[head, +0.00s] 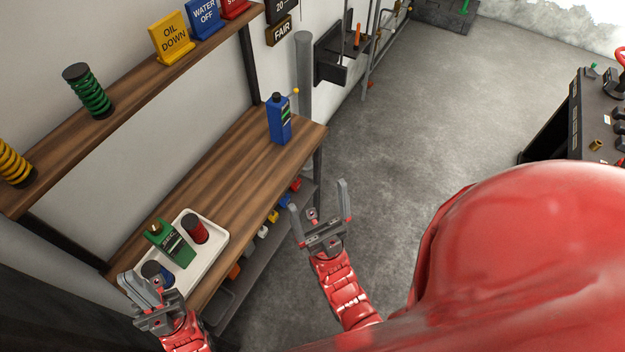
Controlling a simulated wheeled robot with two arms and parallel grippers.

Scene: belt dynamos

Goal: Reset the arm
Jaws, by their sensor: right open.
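My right gripper (321,202) is open and empty, with its two fingers spread apart. It is raised over the grey floor, just right of the workbench (222,170). My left gripper (143,284) is at the lower left, over the near-left corner of a white tray (213,254) on the bench. Its fingers overlap in the view, so I cannot tell whether they are open or shut. A dark can (157,272) lies right beside or behind its fingers, partly hidden. I cannot tell whether they touch.
A blue bottle (280,120) stands at the bench's far end. The shelf (130,100) above holds springs and signs. Open floor (440,110) lies to the right.

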